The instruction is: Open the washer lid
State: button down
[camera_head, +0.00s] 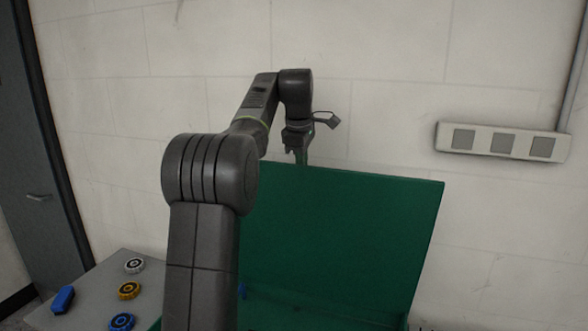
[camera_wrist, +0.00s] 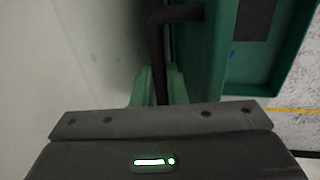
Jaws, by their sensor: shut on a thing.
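The green washer lid (camera_head: 335,240) stands raised and steeply tilted in front of the wall in the head view. My gripper (camera_head: 300,157) is at the lid's top edge, its fingertips partly hidden there. In the wrist view my gripper's green fingers (camera_wrist: 160,86) are shut around a dark bar-like handle (camera_wrist: 170,14) on the lid. The green lid also fills the right part of the wrist view (camera_wrist: 207,75). My arm hides the lid's left side in the head view.
A pale wall is close behind the lid. A socket strip (camera_head: 502,142) is on the wall at right. A dark door (camera_head: 35,170) is at far left.

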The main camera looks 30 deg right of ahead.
jog(key=shift+w+d+f, duration=0.4)
jog(key=shift+d+f, duration=0.05)
jog(key=shift+f, duration=0.05)
jog(key=c, duration=1.8)
grip_release()
jog(key=o, duration=0.3)
jog(key=shift+w+d+f, duration=0.1)
jog(key=shift+w, duration=0.1)
jog(key=shift+o, duration=0.2)
jog(key=shift+r, duration=0.3)
